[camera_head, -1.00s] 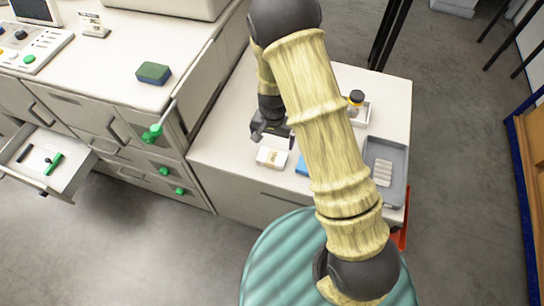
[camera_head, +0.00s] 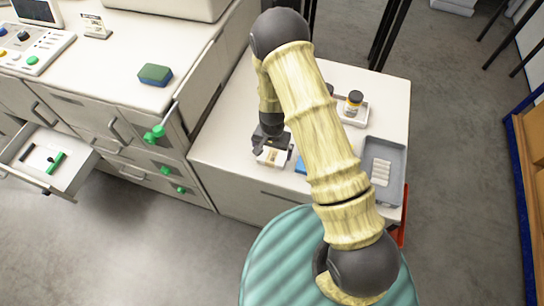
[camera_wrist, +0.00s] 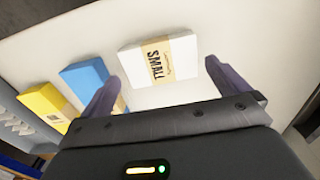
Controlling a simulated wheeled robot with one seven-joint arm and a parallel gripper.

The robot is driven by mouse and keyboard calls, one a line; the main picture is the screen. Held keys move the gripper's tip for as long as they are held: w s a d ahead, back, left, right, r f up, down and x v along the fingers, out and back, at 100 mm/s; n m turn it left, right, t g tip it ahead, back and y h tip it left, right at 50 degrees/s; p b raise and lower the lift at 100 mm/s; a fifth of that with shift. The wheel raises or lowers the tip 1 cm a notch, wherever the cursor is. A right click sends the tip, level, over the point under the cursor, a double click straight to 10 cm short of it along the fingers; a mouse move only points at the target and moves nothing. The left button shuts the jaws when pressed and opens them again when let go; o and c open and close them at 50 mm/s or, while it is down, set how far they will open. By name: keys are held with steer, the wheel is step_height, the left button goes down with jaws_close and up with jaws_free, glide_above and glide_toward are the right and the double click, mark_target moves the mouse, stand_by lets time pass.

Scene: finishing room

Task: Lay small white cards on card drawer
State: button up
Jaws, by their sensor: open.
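The small white cards (camera_head: 273,158) are a white pack with a tan band, lying on the white worktop. In the wrist view the pack (camera_wrist: 180,52) shows the word SMALL on its band. My gripper (camera_head: 270,146) is at the pack, partly covering it in the head view. In the wrist view my gripper (camera_wrist: 162,74) is open, fingers apart, with the pack just beyond the fingertips and nothing held. An open drawer (camera_head: 77,178) sticks out of the cabinet at far left, with a green item and a dark item in it.
A blue pack (camera_wrist: 86,76) and a yellow pack (camera_wrist: 43,100) lie beside the white one. A green sponge (camera_head: 155,74) lies on the left counter, which rises above the worktop.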

mark_target(272, 156)
steer(key=shift+f+p, duration=0.65)
steer(key=shift+f, duration=1.3)
steer(key=c, duration=0.9)
steer(key=shift+o, duration=0.2)
steer(key=shift+r, duration=0.1)
step_height(272, 156, up, 10)
steer(key=b, duration=0.2)
steer(key=shift+b, duration=0.35)
